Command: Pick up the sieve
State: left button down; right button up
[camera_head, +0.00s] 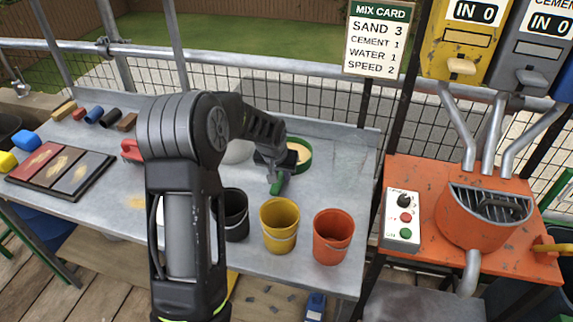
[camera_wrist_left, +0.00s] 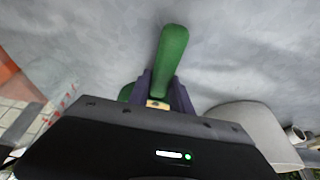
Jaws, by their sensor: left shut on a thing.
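The sieve (camera_head: 306,152) has a round green rim with a tan inside and lies at the back of the metal table. Its green handle (camera_head: 279,185) points toward the front. My left gripper (camera_head: 273,168) is over the table at the sieve's near left side. In the left wrist view the green handle (camera_wrist_left: 171,52) sticks out between the two dark fingers of my left gripper (camera_wrist_left: 166,92), which is shut on it. The gripper and arm hide part of the sieve. I cannot tell whether the sieve touches the table. My right gripper is not in view.
Black (camera_head: 236,214), yellow (camera_head: 279,224) and orange (camera_head: 333,236) buckets stand along the table's front edge. A pale rounded thing (camera_head: 238,152) is left of the sieve, partly behind my arm. The orange mixer (camera_head: 485,215) stands right. The table's back right is clear.

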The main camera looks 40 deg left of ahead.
pick_arm(q)
notch_tip(320, 180, up, 10)
jog(key=shift+r+b, duration=0.1)
jog(key=shift+b, duration=0.4)
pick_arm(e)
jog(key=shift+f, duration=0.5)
